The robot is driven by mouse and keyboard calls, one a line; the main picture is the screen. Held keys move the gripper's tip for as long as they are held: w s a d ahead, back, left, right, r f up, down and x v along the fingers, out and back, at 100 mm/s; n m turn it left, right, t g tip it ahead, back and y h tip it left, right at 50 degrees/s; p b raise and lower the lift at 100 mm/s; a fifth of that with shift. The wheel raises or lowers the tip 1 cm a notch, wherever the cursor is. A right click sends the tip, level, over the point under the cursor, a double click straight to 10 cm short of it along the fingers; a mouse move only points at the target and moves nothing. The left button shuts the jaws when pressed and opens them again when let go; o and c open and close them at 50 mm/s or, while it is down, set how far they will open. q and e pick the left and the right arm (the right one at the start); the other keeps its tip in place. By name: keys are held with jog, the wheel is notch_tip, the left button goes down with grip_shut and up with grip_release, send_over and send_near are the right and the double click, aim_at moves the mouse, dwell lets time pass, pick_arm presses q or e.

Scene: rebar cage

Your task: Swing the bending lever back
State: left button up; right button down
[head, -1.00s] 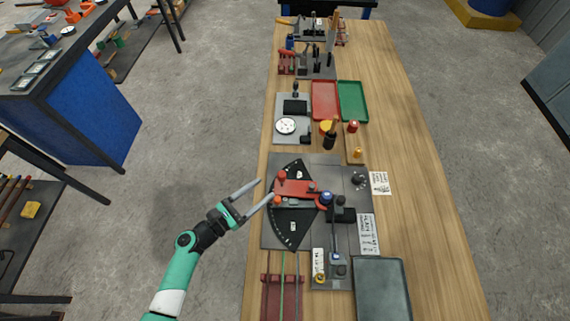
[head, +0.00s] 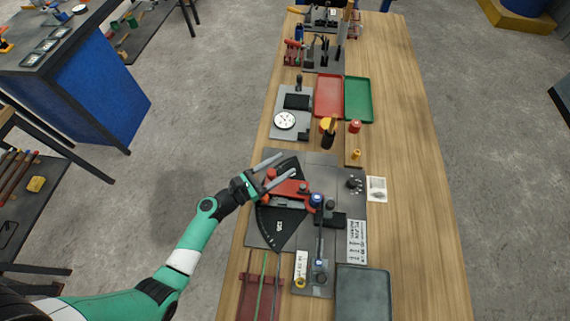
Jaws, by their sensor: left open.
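The bending lever (head: 293,188) is a red arm on the dark bending plate (head: 328,170). It runs from a blue-topped pivot (head: 316,200) leftward to a red knob (head: 271,174) at its outer end. A black fan-shaped angle scale (head: 281,227) lies beneath it. My left gripper (head: 288,163) is open at the lever's outer end, coming in from the left. Its two fingers lie on either side of the knob in the picture; I cannot tell their height or whether they touch it. My right gripper is not in view.
A red rack with rods (head: 246,300) and a grey tray (head: 362,295) lie at the near end. A dial gauge (head: 285,120), a red tray (head: 328,96) and a green tray (head: 358,98) lie farther back. The bench's right side is mostly clear wood.

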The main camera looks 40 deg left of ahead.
pick_arm(q)
grip_shut()
dwell(1.3)
